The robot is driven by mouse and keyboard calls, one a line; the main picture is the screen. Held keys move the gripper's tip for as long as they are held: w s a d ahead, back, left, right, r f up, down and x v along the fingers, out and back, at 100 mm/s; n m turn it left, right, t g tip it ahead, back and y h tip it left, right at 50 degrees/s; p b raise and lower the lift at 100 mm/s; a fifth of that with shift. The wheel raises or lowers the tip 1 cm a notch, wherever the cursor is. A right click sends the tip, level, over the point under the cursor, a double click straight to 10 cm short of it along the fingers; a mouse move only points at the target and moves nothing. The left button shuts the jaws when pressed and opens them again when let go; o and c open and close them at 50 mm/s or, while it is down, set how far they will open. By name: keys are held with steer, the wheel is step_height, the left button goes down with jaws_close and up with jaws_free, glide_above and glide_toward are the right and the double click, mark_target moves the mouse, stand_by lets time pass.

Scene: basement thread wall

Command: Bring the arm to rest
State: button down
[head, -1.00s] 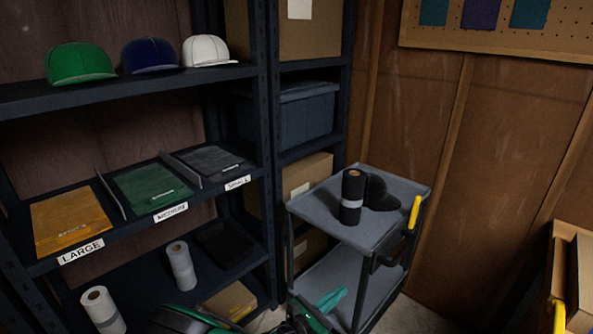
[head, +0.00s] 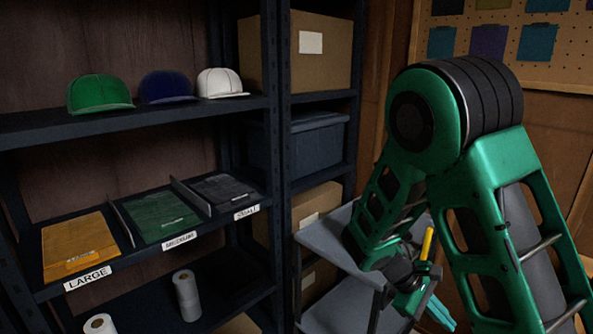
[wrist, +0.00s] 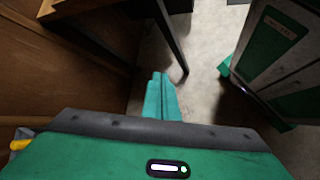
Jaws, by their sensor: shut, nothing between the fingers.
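My green arm stands bent at the right of the head view, its elbow high.
A dark shelf unit (head: 150,119) on the left holds green (head: 98,93), blue (head: 165,86) and white (head: 220,83) caps above folded cloths. A wood wall and a pegboard (head: 570,60) stand behind my arm. The wrist view shows open floor below the fingers.

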steer(key=s+d+r+m+t+y, duration=0.1)
steer(key=s+d+r+m+y, duration=0.1)
steer(key=s+r+m+y, duration=0.2)
steer(key=s+d+r+m+t+y, duration=0.1)
steer(key=s+d+r+m+y, duration=0.2)
steer(key=s+r+m, duration=0.7)
steer(key=s+y, duration=0.1)
steer(key=s, duration=0.7)
steer(key=shift+d+r+y, duration=0.15)
steer(key=shift+y, duration=0.25)
steer(key=shift+s, duration=0.1)
steer(key=shift+w+f, duration=0.25)
steer(key=shift+w, duration=0.35)
steer(key=shift+s, duration=0.15)
